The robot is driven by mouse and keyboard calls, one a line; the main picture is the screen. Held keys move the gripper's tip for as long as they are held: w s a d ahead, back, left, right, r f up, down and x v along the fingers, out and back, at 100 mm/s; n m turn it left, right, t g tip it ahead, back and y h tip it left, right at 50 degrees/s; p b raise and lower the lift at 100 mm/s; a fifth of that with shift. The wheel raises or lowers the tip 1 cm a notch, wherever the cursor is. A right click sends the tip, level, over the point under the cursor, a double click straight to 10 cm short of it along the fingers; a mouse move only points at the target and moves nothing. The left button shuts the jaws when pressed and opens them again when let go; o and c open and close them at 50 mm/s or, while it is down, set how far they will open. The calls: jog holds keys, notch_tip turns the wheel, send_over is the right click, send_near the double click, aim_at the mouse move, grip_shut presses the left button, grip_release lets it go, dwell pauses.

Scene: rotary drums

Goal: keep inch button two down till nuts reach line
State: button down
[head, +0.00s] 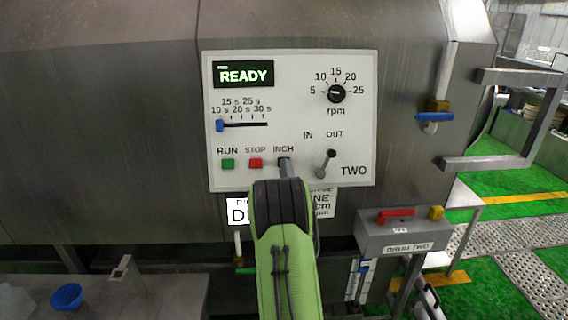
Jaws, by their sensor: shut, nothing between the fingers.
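The white control panel marked TWO (360,140) is on the steel drum housing, and its green display (243,73) reads READY. Below are a green RUN button (228,164), a red STOP button (255,163) and the INCH label (283,149). My gripper (285,165) is shut and empty, its tip right under the INCH label. It hides most or all of the inch button, so I cannot tell whether it touches or presses it. No nuts can be made out. A gauge (357,279) with a blue marker stands low behind my arm.
The panel has a slider (220,126), an rpm knob (337,94) and an IN/OUT lever (326,162). A grey DRUM TWO box (385,238) with a red handle juts out at lower right. A blue cup (67,296) sits at lower left. Green floor lies right.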

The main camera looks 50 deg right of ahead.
dwell(0.8)
jog(key=shift+w+d+f, duration=0.15)
jog(key=shift+w+d, duration=0.15)
jog(key=shift+w+d+f+p, duration=0.15)
jog(key=shift+w+d+p, duration=0.1)
jog(key=shift+d+p, duration=0.1)
dwell(2.2)
dwell(0.3)
jog(key=shift+s+a+r+b, duration=0.35)
jog(key=shift+s+a, duration=0.2)
jog(key=shift+a, duration=0.1)
jog(key=shift+s+a+r+b, duration=0.3)
jog(key=shift+s+a+r, duration=0.1)
jog(key=shift+s+a, duration=0.45)
jog(key=shift+s+a+r+b, duration=0.25)
jog(key=shift+s+a+r, duration=0.15)
jog(key=shift+s+a, duration=0.4)
jog(key=shift+w+a, duration=0.1)
